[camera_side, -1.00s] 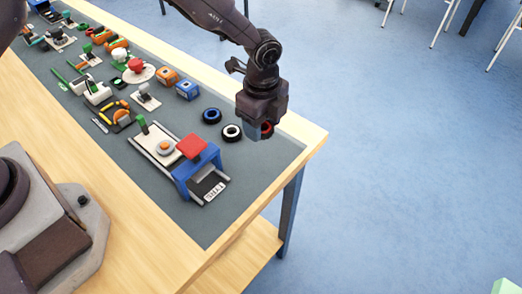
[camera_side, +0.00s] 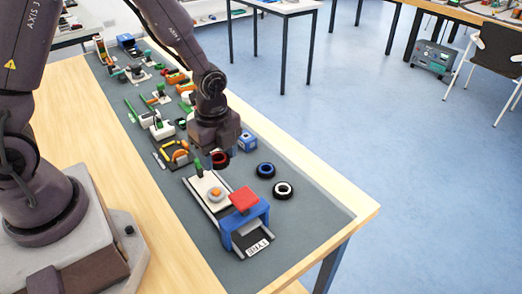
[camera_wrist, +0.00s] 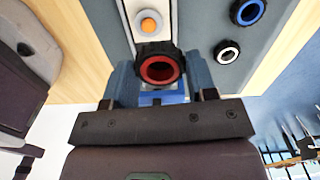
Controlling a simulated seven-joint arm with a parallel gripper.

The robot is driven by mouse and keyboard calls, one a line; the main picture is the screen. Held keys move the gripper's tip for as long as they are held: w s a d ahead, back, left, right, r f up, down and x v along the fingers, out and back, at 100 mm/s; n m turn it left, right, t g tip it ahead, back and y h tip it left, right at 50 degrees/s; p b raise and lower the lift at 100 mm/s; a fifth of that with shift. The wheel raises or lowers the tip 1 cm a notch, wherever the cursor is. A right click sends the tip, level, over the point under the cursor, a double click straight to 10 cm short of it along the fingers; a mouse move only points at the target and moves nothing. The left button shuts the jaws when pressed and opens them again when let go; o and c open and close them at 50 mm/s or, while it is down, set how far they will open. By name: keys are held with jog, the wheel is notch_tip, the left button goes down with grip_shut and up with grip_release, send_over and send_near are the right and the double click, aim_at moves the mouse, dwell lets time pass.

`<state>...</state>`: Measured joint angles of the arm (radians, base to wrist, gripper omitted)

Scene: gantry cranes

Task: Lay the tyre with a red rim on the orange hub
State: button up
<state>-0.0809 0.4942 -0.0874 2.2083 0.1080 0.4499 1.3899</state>
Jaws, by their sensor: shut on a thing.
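My gripper (camera_side: 214,152) is shut on the black tyre with a red rim (camera_side: 221,160) and holds it above the mat. In the wrist view the tyre (camera_wrist: 142,69) sits between the two blue-grey fingers of my gripper (camera_wrist: 161,76). The orange hub (camera_side: 215,192) stands on a pale plate between the rails of a toy gantry crane. In the wrist view the orange hub (camera_wrist: 149,24) shows bare on its pale ring, apart from the tyre. The tyre hides part of the plate there.
The blue crane with a red top (camera_side: 244,199) straddles the rails beside the hub. A green-topped lever (camera_side: 199,168) stands at the plate's far end. A blue-rimmed tyre (camera_side: 265,164) and a white-rimmed tyre (camera_side: 277,193) lie to the right. Several toys crowd the mat's far end.

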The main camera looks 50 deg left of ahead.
aim_at(216, 190)
jog(key=shift+s+d+f+m, duration=0.1)
jog(key=shift+s+f+m, duration=0.15)
jog(key=shift+s, duration=0.3)
jog(key=shift+s+f+m, duration=0.15)
jog(key=shift+s+f, duration=0.05)
jog(key=shift+s, duration=0.35)
jog(key=shift+w+f, duration=0.15)
jog(key=shift+f, duration=2.8)
jog(key=shift+f, duration=0.7)
jog(key=o, duration=1)
jog(key=shift+c, duration=0.2)
jog(key=shift+r, duration=0.1)
jog(key=shift+r, duration=3.4)
